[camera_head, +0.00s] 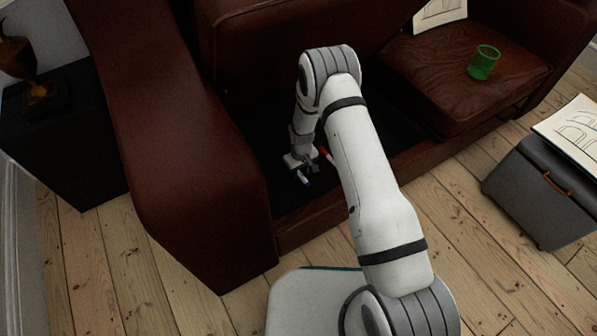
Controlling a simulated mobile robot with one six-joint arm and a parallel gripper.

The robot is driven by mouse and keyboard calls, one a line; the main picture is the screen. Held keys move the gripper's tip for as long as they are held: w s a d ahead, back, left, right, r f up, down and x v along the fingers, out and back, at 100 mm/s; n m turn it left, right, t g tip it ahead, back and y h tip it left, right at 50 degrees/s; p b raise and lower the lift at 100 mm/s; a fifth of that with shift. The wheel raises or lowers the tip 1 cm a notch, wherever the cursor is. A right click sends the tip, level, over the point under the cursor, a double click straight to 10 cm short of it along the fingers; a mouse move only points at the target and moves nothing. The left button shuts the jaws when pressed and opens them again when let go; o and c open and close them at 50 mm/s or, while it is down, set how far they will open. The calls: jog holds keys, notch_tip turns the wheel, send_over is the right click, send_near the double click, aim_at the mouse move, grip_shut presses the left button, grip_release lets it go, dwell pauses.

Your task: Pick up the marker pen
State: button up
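My gripper (304,168) points down into the dark, cushionless left seat well of the brown leather sofa. A small blue-and-white object (303,177) shows right at the fingertips; it may be the marker pen, but it is too small to be sure. A small red-orange piece (325,153) shows just right of the gripper, partly hidden by my forearm. I cannot tell whether the fingers are apart or closed on anything.
The sofa armrest (180,150) rises left of my arm, and the sofa's front rail (310,222) runs below the well. A grey case (535,190) bearing paper stands at right. A black side table (75,150) stands left.

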grip_shut()
